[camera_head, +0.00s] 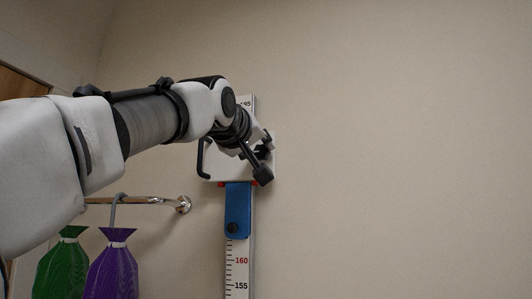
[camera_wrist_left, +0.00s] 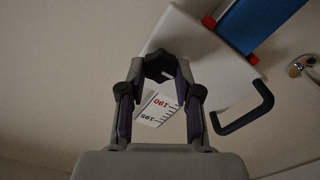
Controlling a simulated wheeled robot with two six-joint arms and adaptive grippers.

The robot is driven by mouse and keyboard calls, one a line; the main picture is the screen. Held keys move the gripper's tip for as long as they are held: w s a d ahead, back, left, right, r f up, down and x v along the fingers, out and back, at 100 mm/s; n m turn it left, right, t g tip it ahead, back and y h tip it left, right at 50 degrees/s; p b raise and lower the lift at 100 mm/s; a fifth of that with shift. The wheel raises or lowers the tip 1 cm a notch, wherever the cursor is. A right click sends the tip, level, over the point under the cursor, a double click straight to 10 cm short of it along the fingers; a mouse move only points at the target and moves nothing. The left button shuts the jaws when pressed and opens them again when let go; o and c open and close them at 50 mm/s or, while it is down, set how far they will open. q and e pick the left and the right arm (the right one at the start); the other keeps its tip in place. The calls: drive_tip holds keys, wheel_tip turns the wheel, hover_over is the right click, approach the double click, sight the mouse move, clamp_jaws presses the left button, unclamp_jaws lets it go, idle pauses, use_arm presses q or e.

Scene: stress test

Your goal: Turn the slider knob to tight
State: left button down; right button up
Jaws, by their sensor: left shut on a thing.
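The slider is a white plate (camera_head: 215,165) on a wall-mounted height scale (camera_head: 238,262), with a black looped handle (camera_wrist_left: 248,112) at its side. The black lobed slider knob (camera_wrist_left: 159,66) shows in the left wrist view between the fingertips of my left gripper (camera_wrist_left: 158,80). The gripper is shut on the knob, with a finger at either side. In the head view my left gripper (camera_head: 262,160) is in front of the plate, and my arm hides part of the plate and the upper scale. My right gripper is in neither view.
A blue block with red edges (camera_head: 237,208) is on the scale just below the plate. At lower left, a green bag (camera_head: 62,265) and a purple bag (camera_head: 112,268) hang below a metal rail (camera_head: 140,200). The wall to the right is bare.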

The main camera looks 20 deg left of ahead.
use_arm(q)
drive_tip(key=shift+m, duration=0.3)
drive_tip(key=m, duration=0.4)
drive_tip(key=shift+d, duration=0.1)
drive_tip(key=m, duration=0.4)
drive_tip(key=shift+m, duration=0.4)
drive_tip(key=m, duration=0.4)
drive_tip(key=shift+d+m, duration=0.15)
drive_tip(key=shift+m, duration=0.15)
drive_tip(key=shift+f+m, duration=0.15)
drive_tip(key=shift+m, duration=1.75)
